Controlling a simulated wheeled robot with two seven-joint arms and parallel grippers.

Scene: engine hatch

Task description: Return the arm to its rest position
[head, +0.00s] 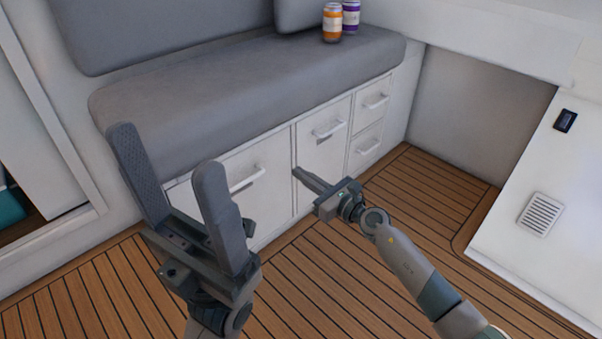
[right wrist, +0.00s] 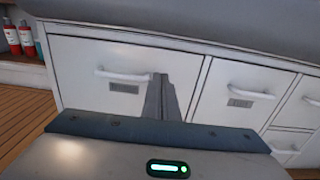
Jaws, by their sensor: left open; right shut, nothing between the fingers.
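My left gripper (head: 163,170) is open and empty in the near left of the head view, its two long fingers pointing up and away from me. My right gripper (head: 302,174) is shut with nothing between its fingers. In the head view it hangs in front of the white drawer fronts below the seat, with its arm coming in from the lower right. The right wrist view shows its closed fingers (right wrist: 160,97) overlapping the right end of a drawer handle in the picture; whether they touch it I cannot tell.
A grey cushioned bench (head: 250,90) stands over white drawers (head: 323,150) with handles, all closed. An orange can (head: 332,23) and a purple can (head: 351,17) stand on the bench. The wooden floor (head: 330,260) is clear. Red bottles (right wrist: 27,38) show at the right wrist view's left edge.

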